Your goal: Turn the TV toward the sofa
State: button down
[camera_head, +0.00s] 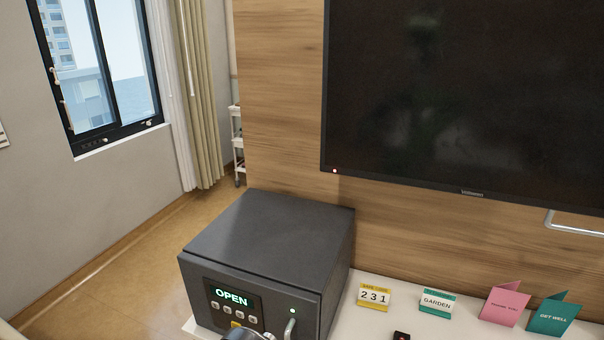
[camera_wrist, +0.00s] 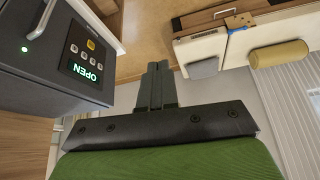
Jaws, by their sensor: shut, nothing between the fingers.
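The TV (camera_head: 465,90) is a wide black screen in front of a wood-panelled wall, at the upper right of the head view; its top and right side are cut off. A silvery bar handle (camera_head: 575,222) shows below its lower edge at the far right. My gripper (camera_wrist: 158,66) shows in the wrist view with its dark fingers together and empty, away from the TV, which is out of that view. A cream seat with a yellow bolster (camera_wrist: 278,57) and a grey cushion (camera_wrist: 203,68) shows there; I cannot tell if it is the sofa.
A dark safe (camera_head: 270,245) with a green OPEN display stands on the white cabinet top (camera_head: 358,325), also large in the wrist view (camera_wrist: 50,65). Small cards, including a pink one (camera_head: 505,305), stand right of it. Floor is clear to the left, below the window.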

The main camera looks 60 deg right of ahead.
jog(key=w+d+m+h+p, duration=0.1)
jog(key=w+d+m+h, duration=0.25)
jog(key=d+m, duration=0.45)
jog(key=w+d+m+h+p, duration=0.1)
jog(key=w+d+m+h, duration=0.25)
jog(key=d, duration=0.85)
jog(key=s+d+r+m+g+h, duration=0.1)
jog(key=d+r+m+h, duration=0.1)
jog(key=d+r+h, duration=0.3)
jog(key=s+d+r+m+g+h+p, duration=0.1)
jog(key=s+d+r+m+h, duration=0.1)
jog(key=d+r+h, duration=0.3)
jog(key=d+r, duration=0.1)
jog(key=d, duration=0.3)
jog(key=shift+s+r+m+g+h, duration=0.25)
jog(key=shift+s+m+g+h, duration=0.05)
jog(key=shift+m+g+h, duration=0.1)
